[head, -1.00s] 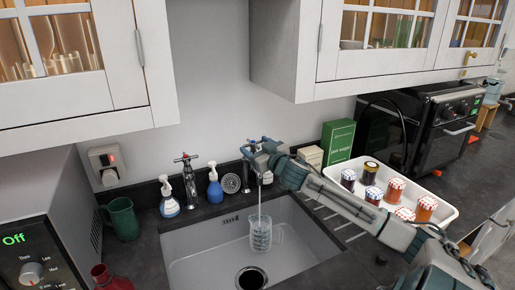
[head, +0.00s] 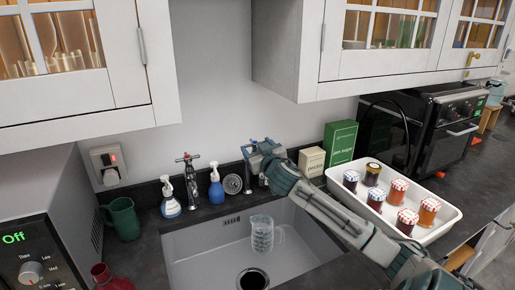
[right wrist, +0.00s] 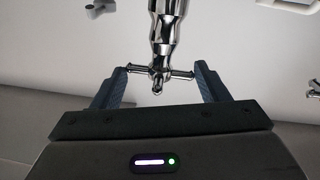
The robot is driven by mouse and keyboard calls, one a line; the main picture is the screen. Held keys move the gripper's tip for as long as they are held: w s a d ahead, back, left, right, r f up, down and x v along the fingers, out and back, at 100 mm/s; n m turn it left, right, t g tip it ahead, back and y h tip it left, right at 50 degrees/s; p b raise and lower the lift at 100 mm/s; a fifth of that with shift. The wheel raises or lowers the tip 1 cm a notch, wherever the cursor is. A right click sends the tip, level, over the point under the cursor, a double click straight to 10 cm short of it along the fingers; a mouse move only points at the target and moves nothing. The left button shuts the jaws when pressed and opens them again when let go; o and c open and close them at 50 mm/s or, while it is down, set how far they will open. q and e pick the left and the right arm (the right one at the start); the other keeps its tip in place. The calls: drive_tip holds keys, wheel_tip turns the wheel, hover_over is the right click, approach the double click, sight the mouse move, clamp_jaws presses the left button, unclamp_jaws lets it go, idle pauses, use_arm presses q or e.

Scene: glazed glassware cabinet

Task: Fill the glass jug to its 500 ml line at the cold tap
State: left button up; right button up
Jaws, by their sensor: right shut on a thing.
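The glass jug (head: 262,234) stands upright in the sink (head: 205,262) below the right-hand tap. Its markings are too small to read, and I cannot tell its water level. No water stream shows above it. My right gripper (head: 262,150) is at the right-hand tap and hides most of it in the head view. In the right wrist view the chrome cross handle (right wrist: 158,73) sits between my gripper's fingers (right wrist: 158,85), which are shut on it. A second tap (head: 188,170) stands to the left, clear of my arm. My left gripper is out of view.
A blue-and-white spray bottle (head: 169,198), a blue soap bottle (head: 216,187) and a green mug (head: 123,218) stand behind and left of the sink. A white tray (head: 440,226) of jam jars lies right, beyond my arm. Wall cupboards (head: 375,72) overhang the counter.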

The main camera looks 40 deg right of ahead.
drive_tip(key=shift+f, duration=0.1)
idle(0.4)
drive_tip(key=o, duration=1)
drive_tip(key=shift+c, duration=0.2)
drive_tip(key=shift+s+a+b, duration=0.2)
drive_tip(key=shift+s+b, duration=0.15)
drive_tip(key=shift+s, duration=0.2)
drive_tip(key=b+v, duration=0.1)
drive_tip(key=v, duration=0.8)
drive_tip(key=shift+s, duration=0.3)
